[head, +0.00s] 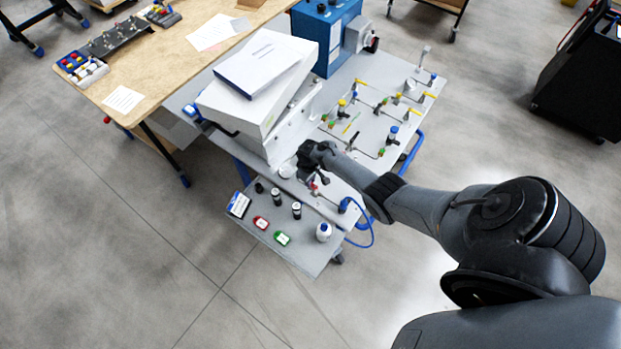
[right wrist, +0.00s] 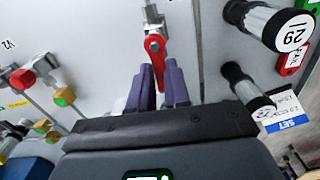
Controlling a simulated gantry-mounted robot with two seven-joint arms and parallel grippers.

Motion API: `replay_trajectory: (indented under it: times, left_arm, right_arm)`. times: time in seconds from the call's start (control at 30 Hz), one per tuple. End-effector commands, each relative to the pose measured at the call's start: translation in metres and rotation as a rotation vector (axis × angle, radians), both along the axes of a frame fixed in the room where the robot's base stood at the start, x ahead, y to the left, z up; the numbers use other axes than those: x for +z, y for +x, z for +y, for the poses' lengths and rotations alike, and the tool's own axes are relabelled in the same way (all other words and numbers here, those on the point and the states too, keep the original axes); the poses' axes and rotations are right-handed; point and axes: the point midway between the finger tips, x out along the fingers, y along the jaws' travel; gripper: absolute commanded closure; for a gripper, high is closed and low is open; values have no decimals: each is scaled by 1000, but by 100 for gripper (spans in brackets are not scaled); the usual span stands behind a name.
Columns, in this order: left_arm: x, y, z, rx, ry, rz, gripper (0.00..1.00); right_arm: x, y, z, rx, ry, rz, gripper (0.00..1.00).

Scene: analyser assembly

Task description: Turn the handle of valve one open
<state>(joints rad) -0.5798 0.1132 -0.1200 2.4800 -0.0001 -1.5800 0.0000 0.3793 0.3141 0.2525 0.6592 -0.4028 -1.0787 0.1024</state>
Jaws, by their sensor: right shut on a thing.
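A red valve handle (right wrist: 154,45) hangs from a metal valve fitting (right wrist: 151,14) on a pale panel in the right wrist view. My right gripper (right wrist: 158,80) has its two purple fingers on either side of the handle's lower part and is shut on it. That part of the handle is largely hidden between the fingers. In the head view my right gripper (head: 312,178) is at the front of the grey analyser cart, its fingers mostly hidden by the wrist. No label naming this valve is readable. My left gripper is in neither view.
The cart's front shelf (head: 310,262) carries bottles and colored tags.

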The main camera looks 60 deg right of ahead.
Motion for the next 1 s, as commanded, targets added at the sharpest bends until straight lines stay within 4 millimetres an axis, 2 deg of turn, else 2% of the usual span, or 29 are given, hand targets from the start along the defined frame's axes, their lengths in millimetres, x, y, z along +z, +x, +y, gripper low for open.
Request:
replay_trajectory:
  times: [0.23, 0.7, 0.73, 0.8, 0.87, 1.0]
  left_arm:
    - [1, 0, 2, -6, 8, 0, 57]
    - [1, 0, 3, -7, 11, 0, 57]
    - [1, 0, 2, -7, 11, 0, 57]
    - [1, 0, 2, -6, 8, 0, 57]
    - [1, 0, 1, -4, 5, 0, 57]
    - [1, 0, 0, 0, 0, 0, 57]
  right_arm:
    - [0, 0, 2, 64, -1, 0, 100]
    - [0, 0, 2, 77, 0, -1, 100]
    - [0, 0, 2, 77, 0, -1, 79]
    - [0, 0, 2, 76, 0, 0, 68]
    - [0, 0, 2, 76, 0, 0, 59]
    - [0, 0, 2, 75, 0, 0, 57]
